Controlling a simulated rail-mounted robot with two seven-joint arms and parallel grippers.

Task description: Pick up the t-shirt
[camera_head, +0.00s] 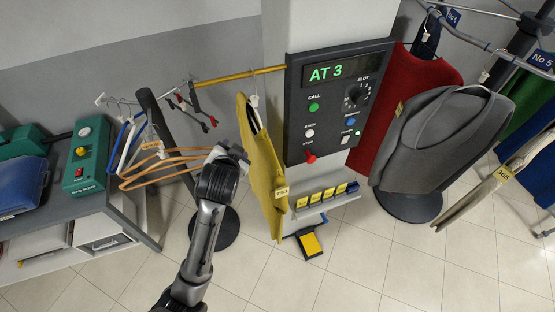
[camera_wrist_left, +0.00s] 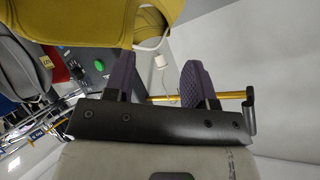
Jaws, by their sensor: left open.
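The yellow t-shirt (camera_head: 263,175) hangs on a white hanger (camera_head: 254,103) from a brass rail (camera_head: 240,76), with a small tag on it. My left gripper (camera_head: 238,153) is just left of the t-shirt, near its upper part. In the left wrist view the yellow cloth (camera_wrist_left: 85,20) fills the upper left. The purple-padded fingers of my left gripper (camera_wrist_left: 158,78) are spread apart, with nothing gripped. The pale hanger part (camera_wrist_left: 160,60) shows between the fingertips, apparently beyond them. Whether a finger touches the cloth cannot be told. My right gripper is not in view.
A dark control panel (camera_head: 333,105) stands right of the t-shirt. Bare orange hangers (camera_head: 160,168) hang close left of my gripper. A grey jacket (camera_head: 440,140) and a red garment (camera_head: 400,110) hang at right. A counter (camera_head: 75,207) stands at left.

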